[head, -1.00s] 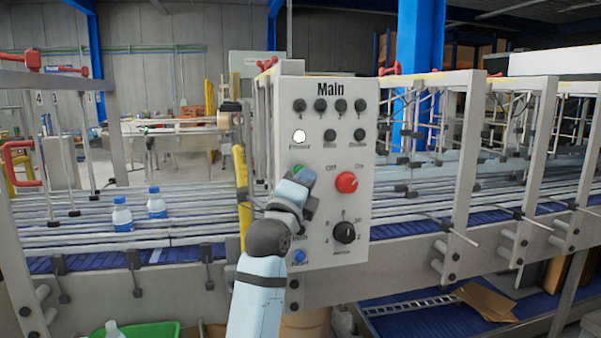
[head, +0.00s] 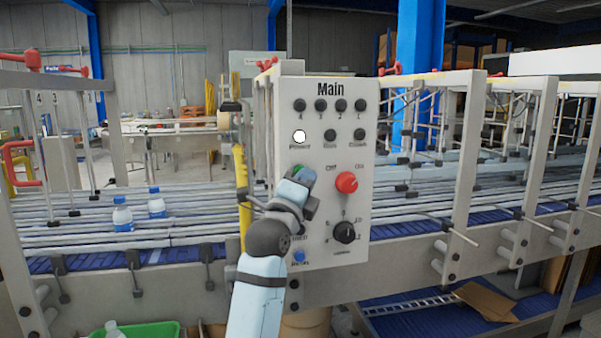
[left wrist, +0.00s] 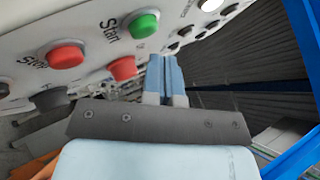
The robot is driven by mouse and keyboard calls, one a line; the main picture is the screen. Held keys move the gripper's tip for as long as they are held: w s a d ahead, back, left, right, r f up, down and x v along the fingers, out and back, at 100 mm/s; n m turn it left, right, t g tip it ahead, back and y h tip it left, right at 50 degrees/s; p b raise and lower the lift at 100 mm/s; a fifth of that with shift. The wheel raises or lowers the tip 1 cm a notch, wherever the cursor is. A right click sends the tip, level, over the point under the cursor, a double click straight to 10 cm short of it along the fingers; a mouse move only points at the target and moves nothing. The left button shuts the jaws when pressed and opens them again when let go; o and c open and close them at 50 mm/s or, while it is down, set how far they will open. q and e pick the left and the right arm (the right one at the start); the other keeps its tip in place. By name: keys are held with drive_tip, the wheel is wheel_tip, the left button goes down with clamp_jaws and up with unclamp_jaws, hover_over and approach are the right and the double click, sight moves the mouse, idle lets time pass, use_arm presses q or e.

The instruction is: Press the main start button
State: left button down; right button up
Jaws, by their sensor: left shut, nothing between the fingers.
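The Main control panel (head: 325,215) stands upright in front of me. A green button (head: 298,168) on its left side is mostly hidden behind my left gripper (head: 301,174). In the left wrist view a green button (left wrist: 144,25) has the label Start beside it. My left gripper also shows there (left wrist: 166,72), with its pale blue fingers together and nothing between them. The fingertips point towards the panel, below and right of that green button in the picture. I cannot tell whether they touch the panel. My right gripper is not in view.
The panel also bears a red knob (head: 346,182), a black dial (head: 344,232), a blue button (head: 299,256) and a lit white lamp (head: 299,136). Red buttons (left wrist: 67,55) show in the wrist view. Conveyor rails with bottles (head: 156,204) run behind. A green bin (head: 150,331) is low left.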

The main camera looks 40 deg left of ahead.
use_arm(q)
drive_tip(key=shift+w+a, duration=0.1)
drive_tip(key=shift+w+a, duration=0.2)
drive_tip(key=shift+a, duration=0.05)
idle(0.3)
